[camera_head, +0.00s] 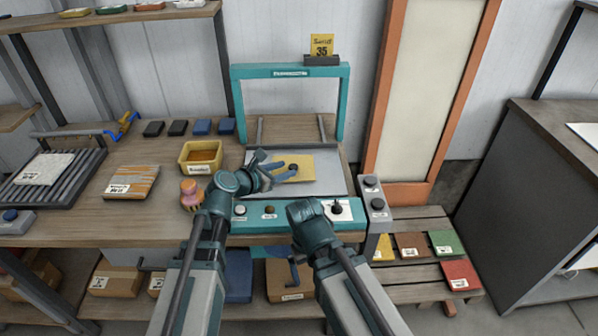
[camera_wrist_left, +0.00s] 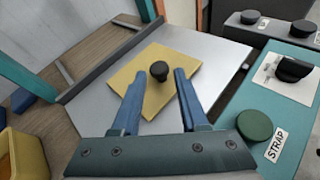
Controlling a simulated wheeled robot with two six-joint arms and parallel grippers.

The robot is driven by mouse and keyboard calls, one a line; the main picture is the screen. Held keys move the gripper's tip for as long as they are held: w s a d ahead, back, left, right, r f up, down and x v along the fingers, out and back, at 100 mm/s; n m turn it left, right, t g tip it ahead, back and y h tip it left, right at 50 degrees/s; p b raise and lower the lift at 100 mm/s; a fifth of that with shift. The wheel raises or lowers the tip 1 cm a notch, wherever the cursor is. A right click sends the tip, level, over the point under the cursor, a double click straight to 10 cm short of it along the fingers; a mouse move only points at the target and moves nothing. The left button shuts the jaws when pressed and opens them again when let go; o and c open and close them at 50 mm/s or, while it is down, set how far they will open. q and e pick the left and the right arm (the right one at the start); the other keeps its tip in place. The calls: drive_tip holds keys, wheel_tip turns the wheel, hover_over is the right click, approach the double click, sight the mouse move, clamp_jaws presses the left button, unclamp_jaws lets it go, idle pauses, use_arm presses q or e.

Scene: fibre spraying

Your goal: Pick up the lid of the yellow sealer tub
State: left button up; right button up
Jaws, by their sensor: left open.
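The lid (camera_head: 302,167) is a flat yellow square lying on the grey metal plate of the teal-framed station. In the left wrist view the lid (camera_wrist_left: 178,66) has a black round knob (camera_wrist_left: 159,71) on top. The yellow sealer tub (camera_head: 202,158) stands open to the left, with brown contents; its edge shows in the left wrist view (camera_wrist_left: 14,158). My left gripper (camera_head: 286,171) is open over the lid. In the left wrist view its blue fingers (camera_wrist_left: 157,80) point toward the knob, one on each side. Contact is not clear. My right gripper cannot be made out.
The teal frame (camera_head: 291,71) rises behind the plate. A teal control panel (camera_head: 290,219) with knobs runs along the front. A pink and orange object (camera_head: 189,196) stands beside my left arm. Several dark and blue blocks (camera_head: 178,128) lie behind the tub.

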sight(291, 168)
use_arm(q)
drive_tip(key=shift+w+d, duration=0.1)
drive_tip(key=shift+d, duration=0.05)
drive_tip(key=shift+w+d+f+b, duration=0.25)
drive_tip(key=shift+w+f+b, duration=0.05)
drive_tip(key=shift+w+f, duration=0.1)
drive_tip(key=b+x, duration=0.1)
drive_tip(key=x, duration=0.2)
drive_tip(key=shift+w+f+b, duration=0.25)
drive_tip(key=shift+b, duration=0.05)
drive_tip(key=shift+w+d, duration=0.15)
drive_tip(key=shift+d, duration=0.15)
clamp_jaws()
